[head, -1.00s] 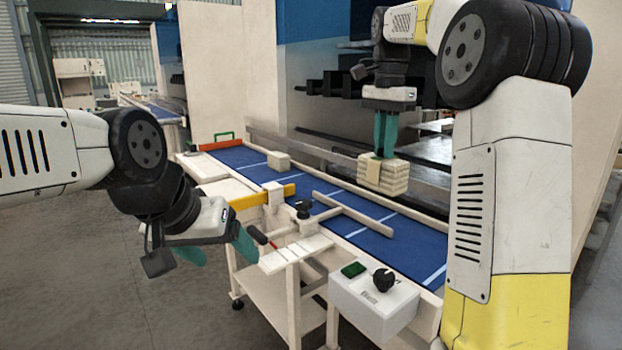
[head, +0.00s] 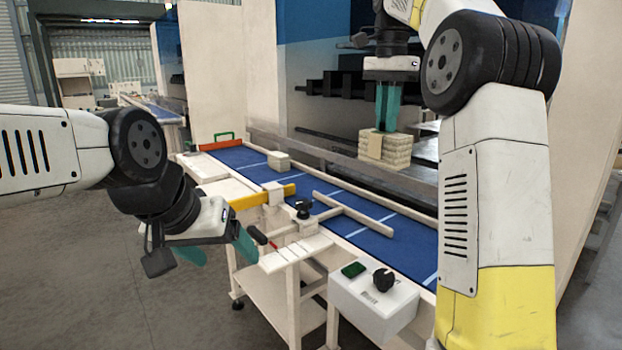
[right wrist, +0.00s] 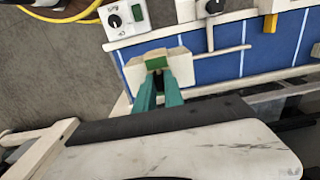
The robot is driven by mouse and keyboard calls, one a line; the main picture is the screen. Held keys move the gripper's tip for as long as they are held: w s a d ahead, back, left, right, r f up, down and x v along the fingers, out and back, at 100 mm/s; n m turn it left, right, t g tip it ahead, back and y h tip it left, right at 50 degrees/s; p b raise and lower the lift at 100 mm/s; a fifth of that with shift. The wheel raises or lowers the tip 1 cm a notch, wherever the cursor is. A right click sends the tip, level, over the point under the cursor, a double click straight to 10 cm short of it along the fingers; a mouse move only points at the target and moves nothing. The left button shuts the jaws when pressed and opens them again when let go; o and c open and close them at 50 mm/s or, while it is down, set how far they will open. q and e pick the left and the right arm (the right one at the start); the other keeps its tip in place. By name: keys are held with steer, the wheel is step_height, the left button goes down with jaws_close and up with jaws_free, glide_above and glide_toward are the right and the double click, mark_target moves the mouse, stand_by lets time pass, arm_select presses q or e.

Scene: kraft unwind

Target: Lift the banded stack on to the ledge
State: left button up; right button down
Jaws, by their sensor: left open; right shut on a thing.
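The banded stack (head: 399,150), a cream layered block with a tan band, hangs from my right gripper (head: 387,128). The green fingers are shut on its top. In the right wrist view the stack (right wrist: 133,74) shows on both sides of the fingertips (right wrist: 157,72). In the head view a grey ledge (head: 330,152) runs along the machine front, behind the blue belt; the stack overlaps its line, and I cannot tell whether they touch. My left gripper (head: 218,250) is open and empty, left of the belt's near side.
A smaller cream block (head: 278,161) sits on the blue belt (head: 250,158). A control box (head: 372,302) with a black knob stands at the front. The machine opening lies beyond the ledge.

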steer(key=shift+r, duration=0.15)
steer(key=shift+s+a, duration=0.65)
steer(key=shift+a, duration=0.15)
steer(key=s+a, duration=0.6)
steer(key=a, duration=0.2)
steer(key=shift+s, duration=0.15)
stand_by(0.4)
steer(key=shift+s+a, duration=0.7)
steer(key=shift+a, duration=0.25)
steer(key=w+a, duration=0.7)
steer(key=w, duration=0.2)
steer(key=shift+w+a, duration=0.2)
steer(key=shift+w, duration=0.05)
